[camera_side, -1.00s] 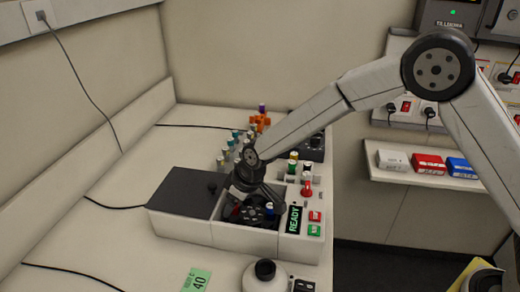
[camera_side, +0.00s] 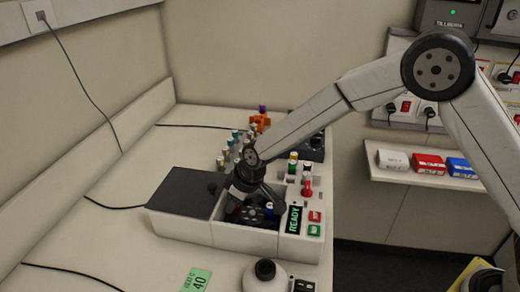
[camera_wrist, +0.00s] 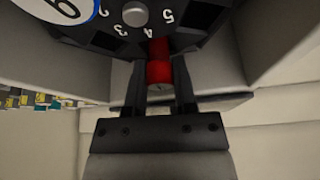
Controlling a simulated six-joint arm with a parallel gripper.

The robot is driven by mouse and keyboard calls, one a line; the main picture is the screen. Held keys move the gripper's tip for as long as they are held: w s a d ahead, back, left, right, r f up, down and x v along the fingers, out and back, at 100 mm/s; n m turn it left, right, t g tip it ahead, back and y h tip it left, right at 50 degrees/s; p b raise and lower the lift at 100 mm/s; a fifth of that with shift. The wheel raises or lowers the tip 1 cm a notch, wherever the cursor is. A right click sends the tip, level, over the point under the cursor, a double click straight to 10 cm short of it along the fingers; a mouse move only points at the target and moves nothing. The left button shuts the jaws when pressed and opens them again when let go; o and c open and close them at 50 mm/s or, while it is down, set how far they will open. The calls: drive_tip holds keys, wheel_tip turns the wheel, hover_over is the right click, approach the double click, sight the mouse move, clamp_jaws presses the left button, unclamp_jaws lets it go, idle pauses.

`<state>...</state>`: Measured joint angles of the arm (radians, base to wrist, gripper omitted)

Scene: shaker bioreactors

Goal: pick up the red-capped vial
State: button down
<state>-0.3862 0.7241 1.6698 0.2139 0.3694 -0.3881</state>
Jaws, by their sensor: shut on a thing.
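The red-capped vial (camera_wrist: 159,72) is between my gripper's two fingers in the wrist view, its red cap at the fingertips. Its far end meets the edge of a dark numbered rotor (camera_wrist: 105,18), near the number 4. My gripper (camera_wrist: 158,88) is shut on the vial. In the side view my gripper (camera_side: 246,190) reaches down into the open bay of the white machine (camera_side: 240,238). The vial is too small and too covered to make out clearly there. A blue-capped vial (camera_side: 269,210) stands in the rotor, right of my gripper.
The machine's dark lid (camera_side: 185,190) is at the left of the bay. A READY display (camera_side: 293,219) and red and green buttons are at its right. Several capped vials (camera_side: 235,145) stand behind it. A round white device (camera_side: 265,278) stands in front.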

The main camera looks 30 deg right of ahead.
drive_tip(key=shift+r, duration=0.85)
drive_tip(key=s+d+r, duration=0.2)
drive_tip(key=s+r, duration=0.3)
drive_tip(key=s, duration=0.1)
drive_tip(key=s+d+r, duration=0.2)
drive_tip(key=s+r, duration=0.4)
drive_tip(key=s, duration=0.1)
drive_tip(key=shift+d+r, duration=0.15)
drive_tip(key=shift+d, duration=0.2)
drive_tip(key=shift+s, duration=0.1)
